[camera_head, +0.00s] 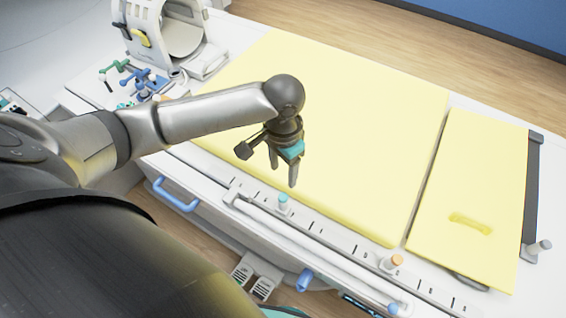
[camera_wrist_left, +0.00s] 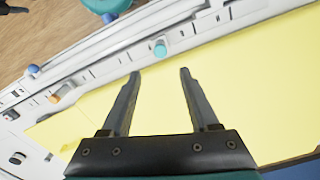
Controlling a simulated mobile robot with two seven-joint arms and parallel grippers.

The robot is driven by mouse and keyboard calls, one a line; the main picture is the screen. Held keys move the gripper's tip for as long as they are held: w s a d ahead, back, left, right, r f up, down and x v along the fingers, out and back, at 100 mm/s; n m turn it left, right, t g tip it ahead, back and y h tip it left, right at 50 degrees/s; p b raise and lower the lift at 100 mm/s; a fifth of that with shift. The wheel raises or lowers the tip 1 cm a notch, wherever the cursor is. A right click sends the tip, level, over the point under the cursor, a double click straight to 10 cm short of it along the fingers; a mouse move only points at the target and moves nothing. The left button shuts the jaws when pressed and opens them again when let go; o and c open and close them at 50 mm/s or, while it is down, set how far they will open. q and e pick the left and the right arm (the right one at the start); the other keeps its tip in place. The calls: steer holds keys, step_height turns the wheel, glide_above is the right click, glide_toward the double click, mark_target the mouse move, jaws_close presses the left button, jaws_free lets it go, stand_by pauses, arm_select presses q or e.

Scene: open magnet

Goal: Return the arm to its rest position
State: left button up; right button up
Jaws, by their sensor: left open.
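My left arm (camera_head: 200,112) reaches in from the left over the patient table. My left gripper (camera_head: 282,172) points downward above the near edge of the yellow mattress (camera_head: 350,110). Its two fingers are apart with nothing between them. In the left wrist view the open fingers (camera_wrist_left: 160,75) show over the yellow mattress (camera_wrist_left: 255,90) and the white table rail. My right gripper is not in view.
A white head coil (camera_head: 165,28) stands at the table's far left, with green and blue clamps (camera_head: 140,75) beside it. Capped pegs (camera_head: 283,200) line the near rail. A blue handle (camera_head: 174,196) juts from the side. A yellow pad (camera_head: 475,190) lies at the right.

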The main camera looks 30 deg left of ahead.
arm_select(q)
steer(key=shift+r, duration=0.7)
